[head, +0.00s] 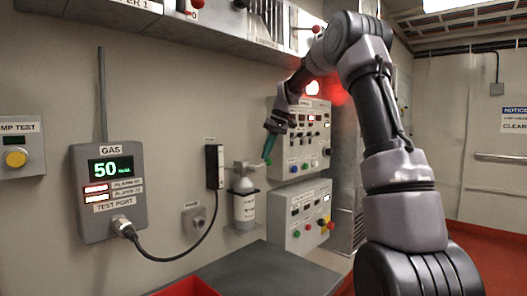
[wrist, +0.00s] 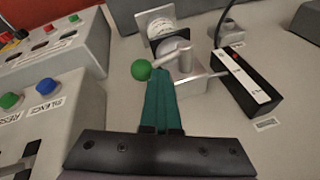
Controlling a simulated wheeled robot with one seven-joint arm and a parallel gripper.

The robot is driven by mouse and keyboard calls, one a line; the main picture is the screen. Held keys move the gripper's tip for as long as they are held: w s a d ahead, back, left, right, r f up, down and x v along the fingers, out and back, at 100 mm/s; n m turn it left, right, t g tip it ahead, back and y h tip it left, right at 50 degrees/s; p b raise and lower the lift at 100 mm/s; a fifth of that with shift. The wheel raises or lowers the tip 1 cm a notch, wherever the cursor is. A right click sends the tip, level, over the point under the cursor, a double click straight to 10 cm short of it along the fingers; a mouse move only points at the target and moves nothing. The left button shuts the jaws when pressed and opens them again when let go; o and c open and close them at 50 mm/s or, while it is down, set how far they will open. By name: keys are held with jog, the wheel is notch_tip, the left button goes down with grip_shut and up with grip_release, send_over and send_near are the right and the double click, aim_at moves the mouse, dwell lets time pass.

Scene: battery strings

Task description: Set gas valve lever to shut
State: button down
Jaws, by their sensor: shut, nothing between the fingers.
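The gas valve lever is a pale grey bar (wrist: 170,57) with a green ball knob (wrist: 141,70) at its end, in the wrist view. It sits on the valve above the gas bottle (head: 244,205), which hangs on the wall in the head view. My gripper (wrist: 160,72) has its teal fingers together and empty. Their tips are right beside the knob and bar; I cannot tell whether they touch. In the head view my gripper (head: 267,158) is at the right of the valve, and the knob cannot be made out there.
A black flow gauge (head: 214,167) is left of the valve, with a black hose (head: 190,250) running to the grey gas detector (head: 110,190), which reads 50. Button panels (head: 300,140) are close on the right. A grey bench top (head: 265,272) lies below.

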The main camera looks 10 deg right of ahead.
jog(key=shift+w+d+f+g+y, duration=0.2)
jog(key=shift+d+f+g+y, duration=0.2)
jog(key=shift+y, duration=0.1)
jog(key=shift+f, duration=0.1)
jog(key=shift+w+d+f, duration=0.1)
jog(key=shift+d+f, duration=0.05)
jog(key=shift+f, duration=0.1)
